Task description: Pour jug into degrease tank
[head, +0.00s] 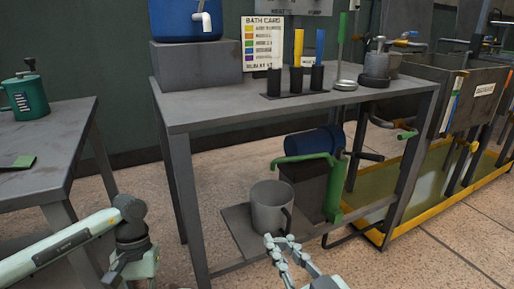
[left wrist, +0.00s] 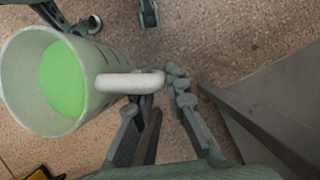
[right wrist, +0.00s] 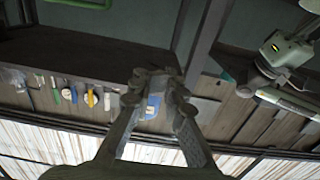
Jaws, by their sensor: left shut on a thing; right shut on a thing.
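A pale jug (left wrist: 28,100) with green liquid inside shows at the left of the left wrist view, its mouth facing the camera. Its white handle (left wrist: 120,83) reaches between the fingers of my left gripper (left wrist: 155,90), which is shut on it. The jug is out of the head view. My right gripper (head: 282,242) is low in the middle of the head view; its fingers (right wrist: 151,85) are nearly together in the right wrist view, and what they hold cannot be made out. Box-shaped tanks (head: 480,98) stand at the right; their labels are unreadable, so I cannot tell which is the degrease tank.
A grey table (head: 220,108) stands in the centre, with a blue container (head: 182,18) and colored strips in holders on top. A yellow-rimmed floor tray (head: 470,190) lies at right. Floor at lower right is clear.

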